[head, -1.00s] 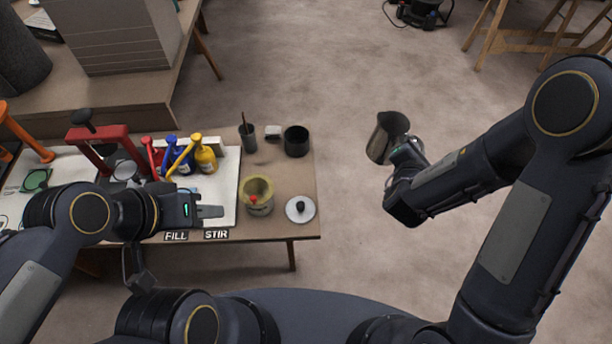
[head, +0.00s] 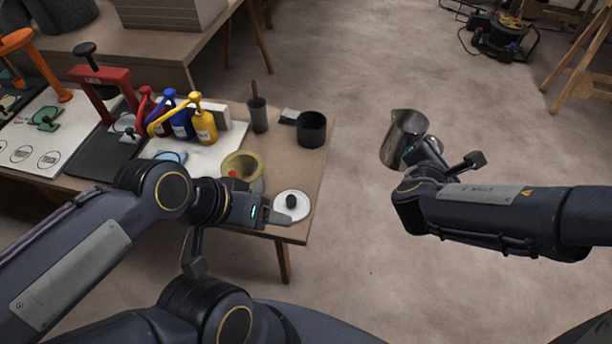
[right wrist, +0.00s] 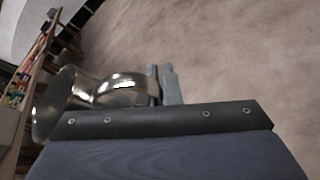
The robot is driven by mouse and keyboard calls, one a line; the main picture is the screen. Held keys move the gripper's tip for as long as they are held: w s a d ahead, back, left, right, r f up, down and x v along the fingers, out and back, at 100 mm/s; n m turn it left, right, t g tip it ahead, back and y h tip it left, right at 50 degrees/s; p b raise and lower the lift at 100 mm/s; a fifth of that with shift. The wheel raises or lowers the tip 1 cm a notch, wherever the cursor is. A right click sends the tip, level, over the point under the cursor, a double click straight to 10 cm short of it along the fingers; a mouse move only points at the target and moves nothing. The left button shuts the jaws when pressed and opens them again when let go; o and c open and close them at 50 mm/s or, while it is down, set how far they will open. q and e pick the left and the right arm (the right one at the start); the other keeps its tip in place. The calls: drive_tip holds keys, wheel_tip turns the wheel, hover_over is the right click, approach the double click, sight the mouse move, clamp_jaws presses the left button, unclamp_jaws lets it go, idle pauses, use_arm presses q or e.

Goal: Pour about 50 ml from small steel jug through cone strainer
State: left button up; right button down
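The small steel jug (head: 404,138) is held by my right gripper (head: 424,163) over bare floor, to the right of the table and apart from it. It leans in the head view; its contents are hidden. The jug also shows in the right wrist view (right wrist: 62,105), beside the fingers (right wrist: 165,85). An olive-yellow round vessel (head: 243,164) with a red spot at its front stands on the table; I cannot tell whether it is the cone strainer. My left gripper (head: 284,214) is in front of it near the table edge, and its finger opening is unclear.
A white disc with a dark knob (head: 292,207) lies near the table's (head: 285,165) front right corner. A black cup (head: 311,130) and a grey cup with a stick (head: 258,115) stand behind. Pump bottles (head: 203,125) and a red press (head: 100,76) are left.

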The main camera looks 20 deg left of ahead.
drive_tip(key=s+a+f+n+y+b, duration=0.2)
drive_tip(key=s+a+f+b, duration=0.2)
drive_tip(key=a+b, duration=0.4)
drive_tip(key=s+a+f+n+y+b, duration=0.2)
drive_tip(key=s+a+f+y+b, duration=0.1)
drive_tip(key=a+b, duration=0.6)
drive_tip(key=s+a+f, duration=0.1)
drive_tip(key=s+a, duration=0.1)
drive_tip(key=shift+s+n+g, duration=0.3)
drive_tip(key=shift+n+g, duration=0.1)
drive_tip(key=shift+w, duration=0.1)
